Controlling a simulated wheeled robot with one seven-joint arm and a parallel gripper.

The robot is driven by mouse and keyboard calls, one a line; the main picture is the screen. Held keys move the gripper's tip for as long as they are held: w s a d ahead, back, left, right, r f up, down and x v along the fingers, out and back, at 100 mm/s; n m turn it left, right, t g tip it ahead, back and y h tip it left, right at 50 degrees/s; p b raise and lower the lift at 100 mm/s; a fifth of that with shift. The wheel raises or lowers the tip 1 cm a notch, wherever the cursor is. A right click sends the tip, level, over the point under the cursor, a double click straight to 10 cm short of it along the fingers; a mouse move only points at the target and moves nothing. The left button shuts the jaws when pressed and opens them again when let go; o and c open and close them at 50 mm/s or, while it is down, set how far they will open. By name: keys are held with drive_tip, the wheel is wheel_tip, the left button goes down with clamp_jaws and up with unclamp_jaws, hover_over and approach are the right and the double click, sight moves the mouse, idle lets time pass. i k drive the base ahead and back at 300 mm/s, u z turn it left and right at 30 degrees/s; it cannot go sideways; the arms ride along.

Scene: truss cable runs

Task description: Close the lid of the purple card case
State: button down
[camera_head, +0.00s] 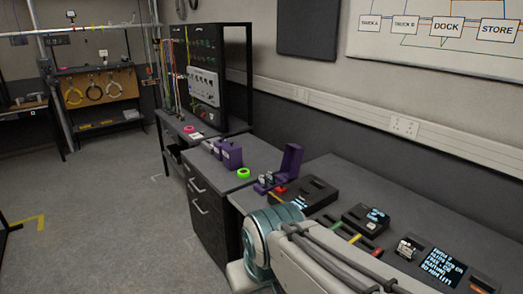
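A purple card case (291,161) stands on the grey bench in the middle of the view. Its lid is raised, roughly upright. Its low base lies at the front left of the lid, with small pale items in or by it; they are too small to make out. My arm's teal joint and pale link fill the lower middle, in front of the bench. My gripper is not in view.
Another purple box (229,155) and a green tape ring (243,173) stand left of the case. A red item (280,189) and a black device (305,196) lie close by it. A second black device (365,219) stands further right. Floor at left is clear.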

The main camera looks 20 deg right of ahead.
sight(293, 155)
drive_tip(key=u, duration=0.25)
drive_tip(key=i, duration=0.65)
drive_tip(key=z, duration=0.7)
drive_tip(key=i, duration=0.8)
drive_tip(key=z, duration=0.9)
